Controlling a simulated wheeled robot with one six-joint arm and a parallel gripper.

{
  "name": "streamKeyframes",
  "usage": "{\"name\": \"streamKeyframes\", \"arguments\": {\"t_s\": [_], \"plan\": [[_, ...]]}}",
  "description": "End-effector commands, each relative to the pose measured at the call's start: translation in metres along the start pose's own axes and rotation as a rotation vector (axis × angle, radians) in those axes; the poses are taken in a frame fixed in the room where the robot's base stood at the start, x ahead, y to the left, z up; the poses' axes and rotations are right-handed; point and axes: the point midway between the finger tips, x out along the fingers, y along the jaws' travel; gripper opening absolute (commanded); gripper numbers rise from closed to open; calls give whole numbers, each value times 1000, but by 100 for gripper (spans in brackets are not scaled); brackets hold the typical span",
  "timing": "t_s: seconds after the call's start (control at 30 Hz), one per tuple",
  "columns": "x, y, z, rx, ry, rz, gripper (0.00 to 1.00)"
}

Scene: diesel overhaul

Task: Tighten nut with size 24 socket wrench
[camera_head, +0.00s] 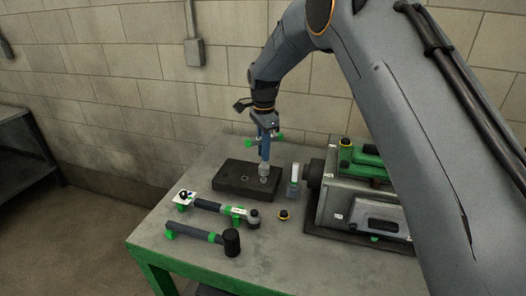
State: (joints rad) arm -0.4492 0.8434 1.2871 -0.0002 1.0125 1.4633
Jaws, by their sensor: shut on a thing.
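My gripper (265,128) is at the end of the arm, above the dark block on the table. It is shut on an upright tool, seemingly the socket wrench (265,150), with a blue-grey shaft and green parts sticking out at both sides. The tool's metallic lower end (264,171) is at the right part of the dark block's (236,184) top. I cannot tell whether it sits around a nut; no nut shows there. A small round hole or fitting shows on the block's left part. The size marking is too small to read.
On the table (185,260), a labelled green-and-dark tool (213,206) and a black-headed mallet (200,234) lie in front of the block. A small yellow-and-black part (283,215) and a clear bottle-like item (295,180) stand right of it. A grey-green engine (345,205) fills the right side.

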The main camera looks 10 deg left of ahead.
Motion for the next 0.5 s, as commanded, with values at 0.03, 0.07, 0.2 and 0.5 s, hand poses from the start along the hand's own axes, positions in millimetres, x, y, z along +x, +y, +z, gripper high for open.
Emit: {"name": "streamKeyframes", "arguments": {"t_s": [0.03,0.07,0.2,0.5], "plan": [[-4,0,0,0,0,-2,0],[-7,0,0,0,0,-3,0],[-24,-1,0,0,1,-5,0],[-58,-1,0,0,0,-4,0]]}}
